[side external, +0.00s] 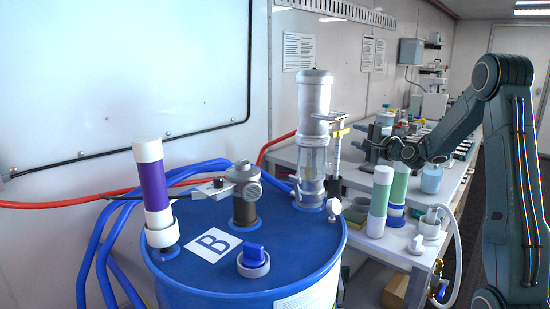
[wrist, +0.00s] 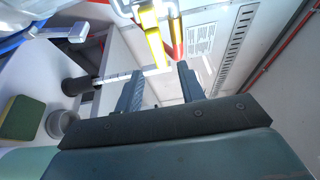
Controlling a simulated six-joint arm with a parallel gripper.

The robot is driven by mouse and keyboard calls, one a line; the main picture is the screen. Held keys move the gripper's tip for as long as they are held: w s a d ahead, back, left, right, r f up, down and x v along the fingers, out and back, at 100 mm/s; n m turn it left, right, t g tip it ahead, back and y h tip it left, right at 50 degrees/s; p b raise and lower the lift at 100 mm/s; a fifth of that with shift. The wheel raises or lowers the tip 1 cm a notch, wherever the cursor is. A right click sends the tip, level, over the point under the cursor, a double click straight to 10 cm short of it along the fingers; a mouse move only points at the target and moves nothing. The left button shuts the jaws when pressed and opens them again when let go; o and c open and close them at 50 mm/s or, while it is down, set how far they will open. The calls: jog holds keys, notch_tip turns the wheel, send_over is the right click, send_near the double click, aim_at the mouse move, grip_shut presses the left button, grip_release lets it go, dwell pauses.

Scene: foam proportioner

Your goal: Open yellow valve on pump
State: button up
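The yellow valve (side external: 340,133) is a small yellow handle on the right side of the clear and grey pump (side external: 313,140), which stands on the blue drum (side external: 240,265). My gripper (side external: 364,144) is just right of the valve at about its height, pointing toward it. In the wrist view my gripper (wrist: 161,70) is open, its two dark fingers apart. The yellow valve shows there as a bright yellow bar (wrist: 154,42) ahead of the gap between the fingertips. Nothing appears gripped. I cannot tell the exact distance from the fingertips to the valve.
The drum top also bears a purple and white cylinder (side external: 154,190), a grey fitting (side external: 245,190) and a blue-capped fitting (side external: 254,258). Red (side external: 70,204) and blue hoses run behind the drum. A white bench (side external: 385,240) at the right holds green and white cylinders (side external: 380,195).

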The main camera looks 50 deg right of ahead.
aim_at(346, 132)
jog(key=shift+x, duration=2.85)
grip_shut()
